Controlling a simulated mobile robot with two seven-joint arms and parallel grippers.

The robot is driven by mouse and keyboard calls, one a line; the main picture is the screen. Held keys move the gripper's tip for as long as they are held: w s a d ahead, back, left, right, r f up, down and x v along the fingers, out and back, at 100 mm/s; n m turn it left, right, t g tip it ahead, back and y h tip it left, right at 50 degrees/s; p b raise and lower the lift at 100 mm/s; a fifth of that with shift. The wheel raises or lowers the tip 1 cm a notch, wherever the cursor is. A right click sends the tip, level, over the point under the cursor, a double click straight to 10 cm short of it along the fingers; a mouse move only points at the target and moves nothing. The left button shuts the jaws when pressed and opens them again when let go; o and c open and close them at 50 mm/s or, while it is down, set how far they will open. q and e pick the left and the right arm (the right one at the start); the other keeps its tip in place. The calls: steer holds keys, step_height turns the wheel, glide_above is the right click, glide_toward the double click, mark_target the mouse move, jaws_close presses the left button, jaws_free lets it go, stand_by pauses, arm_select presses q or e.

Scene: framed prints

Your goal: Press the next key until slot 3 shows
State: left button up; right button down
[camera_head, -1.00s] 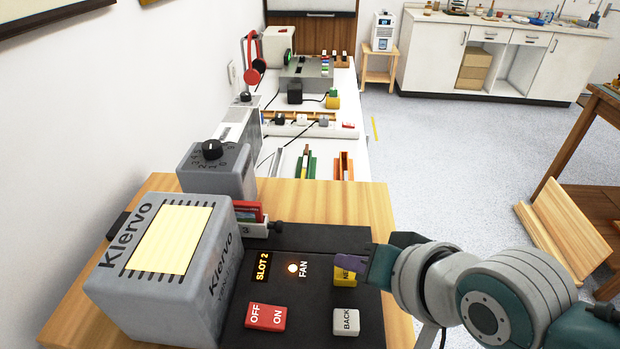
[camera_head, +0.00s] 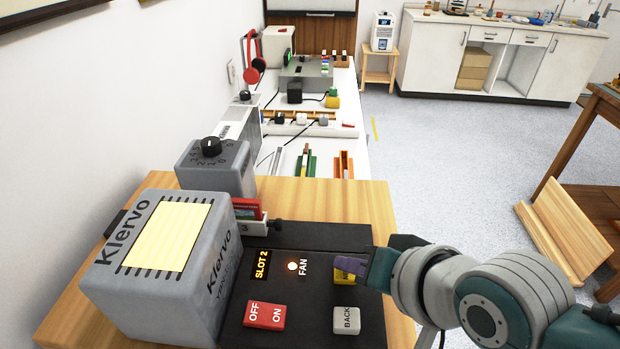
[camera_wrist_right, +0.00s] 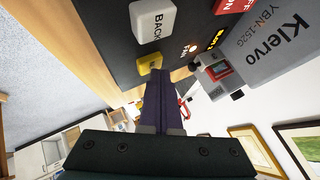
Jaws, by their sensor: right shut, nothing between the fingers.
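The grey Klervo machine (camera_head: 160,270) stands on a wooden table beside a black control panel (camera_head: 310,325). The panel's display (camera_head: 262,265) reads SLOT 2. The yellow key (camera_head: 346,296) is at the panel's right side, partly hidden by my right gripper (camera_head: 351,267). That gripper is shut and empty, its purple fingertips over the far part of the key. In the right wrist view the fingertips (camera_wrist_right: 160,78) are beside the yellow key (camera_wrist_right: 148,64); contact cannot be told. My left gripper is not in view.
The white BACK key (camera_head: 346,320) sits nearer than the yellow key. A red OFF/ON switch (camera_head: 265,314) is to its left. A lit FAN lamp (camera_head: 293,267) is beside the display. A slide tray (camera_head: 252,226) and a grey dial box (camera_head: 215,165) stand behind.

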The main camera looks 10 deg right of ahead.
mark_target(350, 279)
steer(key=shift+f, duration=0.35)
steer(key=shift+r, duration=0.1)
stand_by(0.4)
steer(key=shift+r+p, duration=1.2)
step_height(350, 279, up, 5)
steer(key=p, duration=0.5)
steer(key=shift+p, duration=0.3)
